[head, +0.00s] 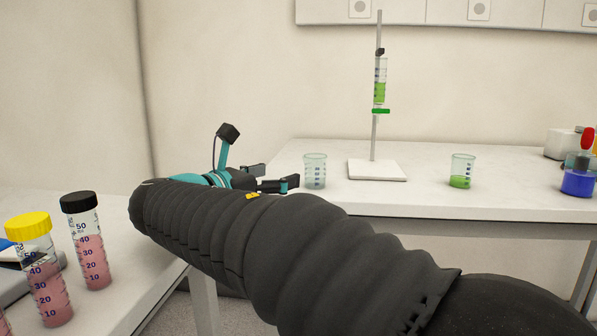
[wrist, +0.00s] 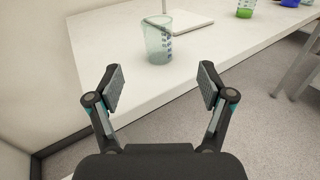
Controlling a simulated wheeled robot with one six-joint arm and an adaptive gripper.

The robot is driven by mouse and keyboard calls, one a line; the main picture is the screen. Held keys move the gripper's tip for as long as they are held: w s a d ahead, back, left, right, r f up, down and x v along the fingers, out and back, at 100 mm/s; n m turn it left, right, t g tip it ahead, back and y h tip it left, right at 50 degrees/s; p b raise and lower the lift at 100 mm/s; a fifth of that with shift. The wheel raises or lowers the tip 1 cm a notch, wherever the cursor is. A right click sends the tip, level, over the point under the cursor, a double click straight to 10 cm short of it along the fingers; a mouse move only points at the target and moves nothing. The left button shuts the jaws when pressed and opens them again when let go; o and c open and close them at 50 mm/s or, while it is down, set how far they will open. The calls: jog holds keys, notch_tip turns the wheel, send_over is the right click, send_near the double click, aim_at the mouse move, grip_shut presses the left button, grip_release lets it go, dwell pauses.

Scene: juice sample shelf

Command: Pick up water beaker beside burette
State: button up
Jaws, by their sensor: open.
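The burette (head: 380,88) holds green liquid and is clamped on a stand with a white base (head: 377,170). A clear beaker (head: 315,172) with blue markings stands upright to the left of that base; it also shows in the wrist view (wrist: 158,40). It looks clear or empty. A second beaker (head: 461,172) with green liquid stands to the right of the base. My gripper (head: 276,177) is left of the clear beaker. In the wrist view my gripper (wrist: 158,87) is open and empty, with the clear beaker ahead, between and beyond the fingertips.
The white table (head: 430,200) carries these things; its front edge shows. A flask of blue liquid (head: 578,182) stands at the far right. Tubes of pink liquid with a yellow cap (head: 42,275) and a black cap (head: 90,245) stand on the near left table.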

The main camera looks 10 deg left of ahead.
aim_at(309, 161)
jog(key=shift+n, duration=0.3)
jog(key=x, duration=0.9)
jog(key=r+x, duration=0.1)
jog(key=x, duration=0.3)
jog(key=shift+w+p, duration=0.3)
jog(key=c, duration=1.3)
